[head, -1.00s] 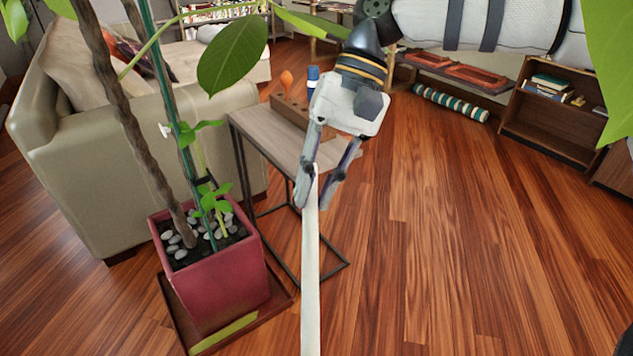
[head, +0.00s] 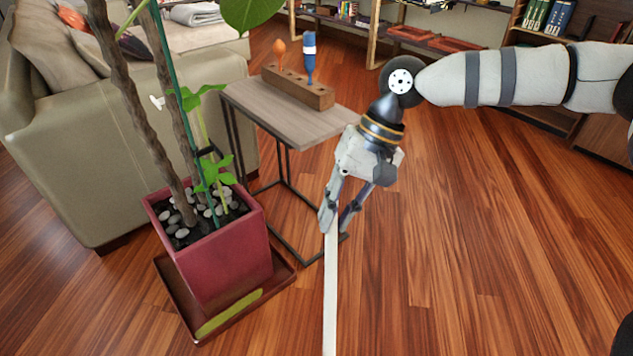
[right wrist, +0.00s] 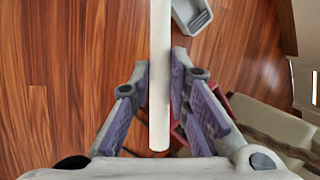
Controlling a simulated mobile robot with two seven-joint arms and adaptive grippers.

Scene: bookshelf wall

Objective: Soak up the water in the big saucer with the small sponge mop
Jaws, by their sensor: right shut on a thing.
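The big saucer (head: 283,280) is a dark red-brown square tray on the floor under the plant pot. A yellow-green strip (head: 228,313) lies along its front; I cannot tell water from it. My right gripper (head: 335,225) is shut on the white handle (head: 331,295) of the mop, right of and above the saucer. The handle runs down out of the bottom of the head view. The right wrist view shows the handle (right wrist: 160,80) between the gripper's fingers (right wrist: 160,98). My left gripper is not in view.
The red pot (head: 215,245) holds a staked plant with leaning stems. A small side table (head: 285,112) with a wooden block (head: 297,88) stands behind the right gripper. A beige sofa (head: 95,135) is at left. A grey tray (right wrist: 190,14) lies on the floor. Floor at right is clear.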

